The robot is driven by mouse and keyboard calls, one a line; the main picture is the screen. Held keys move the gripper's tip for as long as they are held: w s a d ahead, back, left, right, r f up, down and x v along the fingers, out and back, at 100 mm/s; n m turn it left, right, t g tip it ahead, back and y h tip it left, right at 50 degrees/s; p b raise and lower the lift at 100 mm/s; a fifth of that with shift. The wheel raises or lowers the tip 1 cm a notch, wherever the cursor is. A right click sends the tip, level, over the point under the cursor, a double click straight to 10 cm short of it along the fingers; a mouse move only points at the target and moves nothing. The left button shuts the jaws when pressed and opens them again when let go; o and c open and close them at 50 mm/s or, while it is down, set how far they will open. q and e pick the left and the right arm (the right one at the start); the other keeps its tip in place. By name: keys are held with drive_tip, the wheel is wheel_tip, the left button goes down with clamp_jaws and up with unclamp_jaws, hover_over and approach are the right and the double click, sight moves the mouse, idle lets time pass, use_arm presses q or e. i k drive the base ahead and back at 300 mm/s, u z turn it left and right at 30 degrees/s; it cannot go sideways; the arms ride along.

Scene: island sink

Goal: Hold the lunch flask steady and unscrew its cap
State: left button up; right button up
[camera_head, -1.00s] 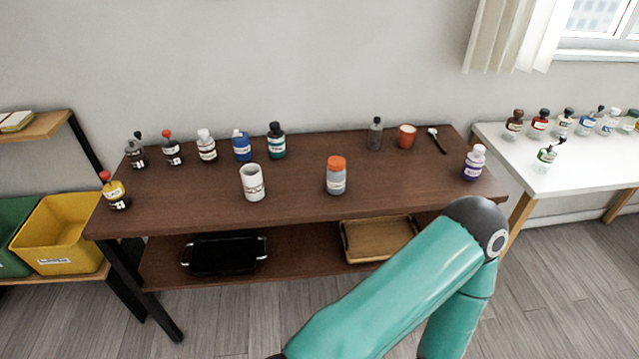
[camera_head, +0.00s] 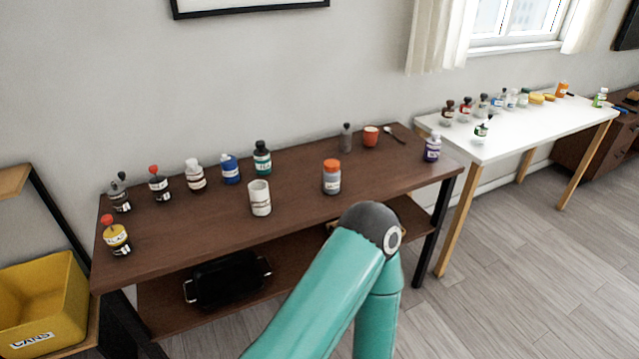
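A squat grey flask with an orange cap (camera_head: 332,177) stands upright near the front middle of the dark brown table (camera_head: 225,222). It looks like the lunch flask, and its cap is on. A white cylindrical container (camera_head: 260,198) stands to its left, apart from it. A teal link of my own arm rises in front of the table's right half. Neither of my grippers is in view, and nothing touches the flask.
Several bottles stand along the table's back and left side. A red cup (camera_head: 370,136) and a purple-labelled bottle (camera_head: 432,148) are at the right. A black tray (camera_head: 228,280) lies on the lower shelf. A white table (camera_head: 505,137) with bottles stands right; open floor lies before it.

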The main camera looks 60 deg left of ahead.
sight(330, 180)
drive_tip(key=z, duration=0.3)
drive_tip(key=i, duration=0.15)
drive_tip(key=u, duration=2.5)
drive_tip(key=i, duration=0.9)
drive_tip(key=z, duration=0.2)
drive_tip(key=k, duration=0.7)
drive_tip(key=u, duration=0.25)
drive_tip(key=i, duration=0.75)
drive_tip(key=z, duration=0.15)
